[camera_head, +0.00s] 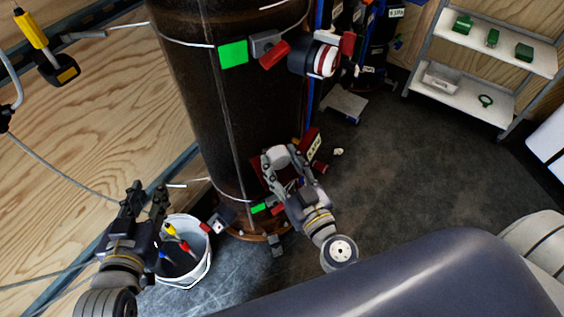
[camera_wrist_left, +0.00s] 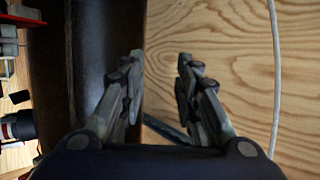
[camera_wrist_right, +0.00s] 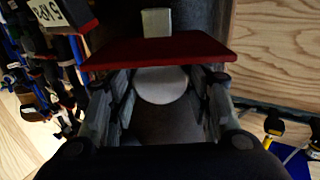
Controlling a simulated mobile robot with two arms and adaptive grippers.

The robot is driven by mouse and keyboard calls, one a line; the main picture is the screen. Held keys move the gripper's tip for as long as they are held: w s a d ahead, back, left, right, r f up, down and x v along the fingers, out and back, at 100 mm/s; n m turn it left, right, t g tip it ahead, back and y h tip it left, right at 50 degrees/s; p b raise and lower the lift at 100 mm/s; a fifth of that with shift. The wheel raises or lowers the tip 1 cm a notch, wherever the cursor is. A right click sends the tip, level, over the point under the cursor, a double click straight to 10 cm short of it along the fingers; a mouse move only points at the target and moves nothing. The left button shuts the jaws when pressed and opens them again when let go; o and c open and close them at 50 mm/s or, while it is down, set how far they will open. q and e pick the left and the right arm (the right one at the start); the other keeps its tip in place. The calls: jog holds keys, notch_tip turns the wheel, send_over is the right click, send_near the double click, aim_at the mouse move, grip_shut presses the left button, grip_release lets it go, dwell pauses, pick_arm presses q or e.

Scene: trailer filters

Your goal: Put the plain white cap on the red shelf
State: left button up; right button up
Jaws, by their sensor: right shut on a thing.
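The plain white cap (camera_wrist_right: 162,84) is a round pale disc between the fingers of my right gripper (camera_wrist_right: 162,95). In the head view the cap (camera_head: 279,156) is at the tips of the right gripper (camera_head: 282,160), beside the lower part of the dark cylinder. The red shelf (camera_wrist_right: 158,50) lies just beyond the cap in the right wrist view, with a pale block (camera_wrist_right: 156,22) at its far side. I cannot tell whether cap and shelf touch. My left gripper (camera_head: 147,194) is open and empty above the bucket's left side; its parted fingers (camera_wrist_left: 160,75) also show in the left wrist view.
The tall dark cylinder (camera_head: 215,100) fills the middle. A white bucket (camera_head: 200,270) with coloured-handled tools stands at its base. A labelled red box (camera_head: 314,146) is right of the right gripper. A rack (camera_head: 495,45) with green parts stands far right. The dark floor between is mostly clear.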

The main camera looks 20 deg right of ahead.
pick_arm(q)
jog(key=shift+w+r, duration=0.1)
jog(key=shift+r, duration=0.1)
pick_arm(e)
jog(key=o, duration=1.4)
pick_arm(q)
jog(key=shift+d+r, duration=0.1)
jog(key=shift+r, duration=0.05)
